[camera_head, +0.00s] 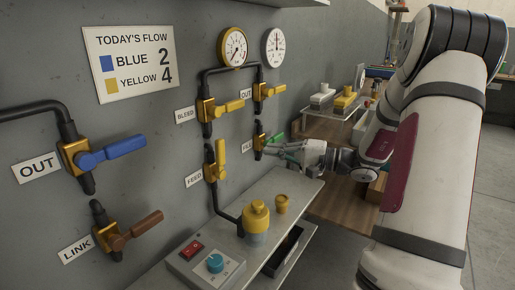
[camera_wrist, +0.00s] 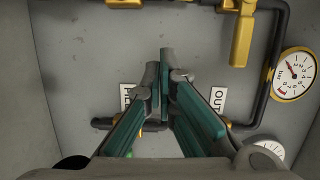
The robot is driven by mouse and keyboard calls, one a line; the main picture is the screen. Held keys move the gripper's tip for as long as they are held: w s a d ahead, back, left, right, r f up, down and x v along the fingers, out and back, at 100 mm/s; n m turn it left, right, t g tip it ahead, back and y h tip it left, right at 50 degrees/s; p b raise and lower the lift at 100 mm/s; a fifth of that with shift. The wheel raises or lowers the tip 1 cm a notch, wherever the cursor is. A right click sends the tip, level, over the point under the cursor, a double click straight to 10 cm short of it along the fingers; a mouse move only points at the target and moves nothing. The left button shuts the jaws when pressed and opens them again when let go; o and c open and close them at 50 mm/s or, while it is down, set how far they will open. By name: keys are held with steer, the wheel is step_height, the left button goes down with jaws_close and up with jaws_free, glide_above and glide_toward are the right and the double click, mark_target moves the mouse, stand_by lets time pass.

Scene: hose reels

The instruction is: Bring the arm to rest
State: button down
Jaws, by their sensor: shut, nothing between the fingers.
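A bright green piece (camera_head: 279,137) shows just above the fingers there, mostly hidden. In the wrist view, my gripper (camera_wrist: 163,78) has its teal-padded fingers brought together at the tips, with nothing held. The wall with its labels and pipes lies beyond the tips. I cannot tell whether the gripper touches the valve.
A bench (camera_head: 298,188) below holds a yellow-topped jar (camera_head: 256,217), a small yellow cup (camera_head: 282,204) and a control box (camera_head: 207,262). Blue-handled OUT (camera_head: 118,149) and brown-handled LINK (camera_head: 137,227) valves are at left. Two gauges (camera_head: 233,47) hang above. Grey floor (camera_head: 492,190) is clear at right.

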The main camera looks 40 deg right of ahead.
steer(key=shift+s+d, duration=0.4)
steer(key=shift+s, duration=0.2)
steer(key=shift+a, duration=0.1)
steer(key=s+a+r+n+g+y, duration=0.1)
steer(key=a+n+g, duration=0.15)
steer(key=a, duration=0.45)
steer(key=s+a+r+n+g+y, duration=0.15)
steer(key=a+g, duration=0.25)
steer(key=a, duration=0.4)
steer(key=s+a+n+g+h, duration=0.4)
steer(key=s+a+g, duration=0.4)
steer(key=s+a, duration=0.6)
steer(key=s+d+f+n+h, duration=0.1)
steer(key=s+d+n+h, duration=0.25)
steer(key=s+h, duration=0.75)
step_height(320, 180, up, 16)
steer(key=s+t+y+p, duration=0.2)
steer(key=t+y+p, duration=0.1)
steer(key=p, duration=1.1)
steer(key=shift+s+d+f+t+p, duration=0.15)
steer(key=shift+s+d+t+p, duration=0.1)
steer(key=shift+t+p, duration=0.1)
steer(key=shift+m, duration=0.25)
